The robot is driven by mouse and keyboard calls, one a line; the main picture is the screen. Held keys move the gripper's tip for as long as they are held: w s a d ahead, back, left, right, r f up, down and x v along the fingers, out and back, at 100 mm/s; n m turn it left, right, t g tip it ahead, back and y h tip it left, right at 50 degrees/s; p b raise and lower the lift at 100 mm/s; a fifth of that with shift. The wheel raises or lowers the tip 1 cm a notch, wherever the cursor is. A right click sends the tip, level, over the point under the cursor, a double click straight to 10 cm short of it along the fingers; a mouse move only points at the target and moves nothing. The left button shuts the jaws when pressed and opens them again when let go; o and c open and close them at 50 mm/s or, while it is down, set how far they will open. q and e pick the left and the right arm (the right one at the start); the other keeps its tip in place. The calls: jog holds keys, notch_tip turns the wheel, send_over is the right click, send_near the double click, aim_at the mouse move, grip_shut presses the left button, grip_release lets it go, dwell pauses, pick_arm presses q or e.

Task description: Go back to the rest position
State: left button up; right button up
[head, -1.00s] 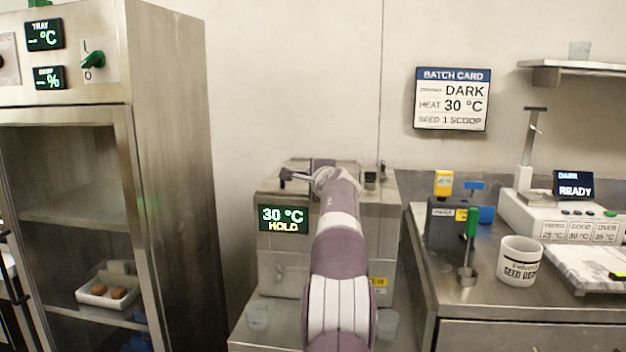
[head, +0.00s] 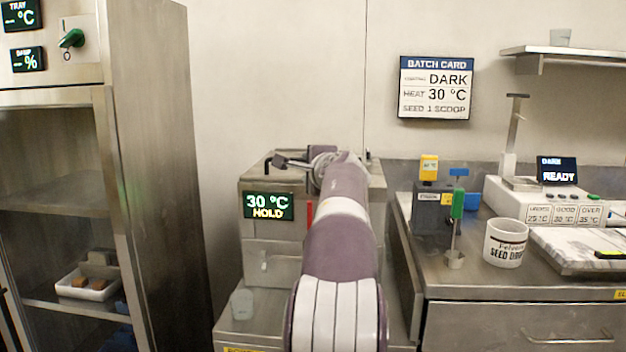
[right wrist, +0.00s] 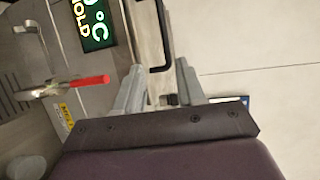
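My right arm rises from the bottom middle of the head view, in front of a steel machine (head: 270,258) whose display (head: 268,206) reads 30 °C HOLD. My right gripper (head: 284,161) is at the machine's top; it is small and partly hidden by my arm there. In the right wrist view its two grey fingers (right wrist: 158,80) stand apart with nothing between them. A black bar handle (right wrist: 165,45) shows beyond the fingertips; I cannot tell how far off it is. My left gripper is in neither view.
A red lever (head: 309,213) is on the machine's front beside my arm. A tall steel cabinet (head: 155,150) stands left. A steel counter (head: 470,282) at right bears a white mug (head: 505,243), a green-handled scoop (head: 457,207) and a marble slab (head: 575,245). A batch card (head: 435,87) hangs above.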

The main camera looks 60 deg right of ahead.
jog(key=shift+v, duration=1.2)
